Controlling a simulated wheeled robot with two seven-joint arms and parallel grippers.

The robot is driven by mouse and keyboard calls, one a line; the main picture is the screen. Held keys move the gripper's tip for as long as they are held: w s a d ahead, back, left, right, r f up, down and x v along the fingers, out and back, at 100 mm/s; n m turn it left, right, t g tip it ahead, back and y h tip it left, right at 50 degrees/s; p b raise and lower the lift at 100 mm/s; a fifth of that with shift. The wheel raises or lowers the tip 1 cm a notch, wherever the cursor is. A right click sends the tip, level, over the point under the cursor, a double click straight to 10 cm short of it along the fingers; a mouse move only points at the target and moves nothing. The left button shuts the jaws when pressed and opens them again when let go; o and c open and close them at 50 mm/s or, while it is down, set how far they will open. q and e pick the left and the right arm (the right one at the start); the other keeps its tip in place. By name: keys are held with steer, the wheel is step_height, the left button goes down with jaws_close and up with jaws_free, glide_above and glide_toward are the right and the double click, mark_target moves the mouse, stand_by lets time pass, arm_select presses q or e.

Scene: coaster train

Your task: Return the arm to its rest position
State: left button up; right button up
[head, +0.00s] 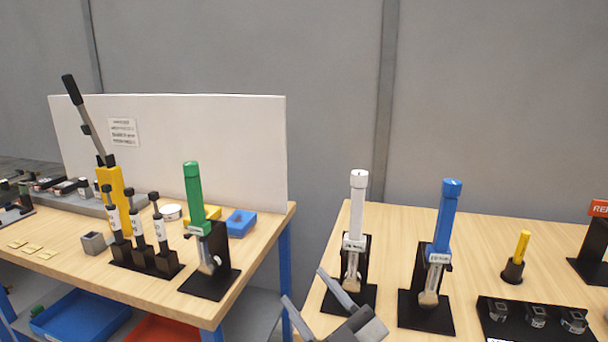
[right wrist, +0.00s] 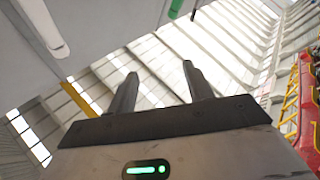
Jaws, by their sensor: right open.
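My right gripper (head: 304,285) shows at the bottom edge of the head view, pointing up and to the left, in front of the gap between the two tables. Its two fingers stand apart with nothing between them. The right wrist view also shows the open, empty fingers of this gripper (right wrist: 160,71) against a bright roof or wall structure. The rest of the right arm is mostly outside the head view. My left gripper is in neither view.
The right table (head: 487,240) carries a white-handled tool (head: 357,205) on a stand close to my right gripper, a blue-handled tool (head: 446,215) and a yellow-handled piece (head: 521,246). The left table (head: 75,235) holds a green-handled tool (head: 193,185) and a yellow lever press (head: 115,195).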

steer(key=s+d+f+m+g+h, duration=0.1)
steer(key=s+d+f+m+h, duration=0.3)
steer(key=f, duration=0.5)
steer(key=s+d+f+m+g+h, duration=0.15)
steer(key=d+f+m+h, duration=0.3)
steer(key=f, duration=0.45)
steer(key=s+d+f+m+g+h, duration=0.3)
steer(key=s+d+f+g, duration=0.2)
steer(key=s+f, duration=0.7)
steer(key=shift+s+d+h, duration=0.3)
steer(key=shift+d+h, duration=0.05)
steer(key=shift+d, duration=0.1)
steer(key=shift+f, duration=0.1)
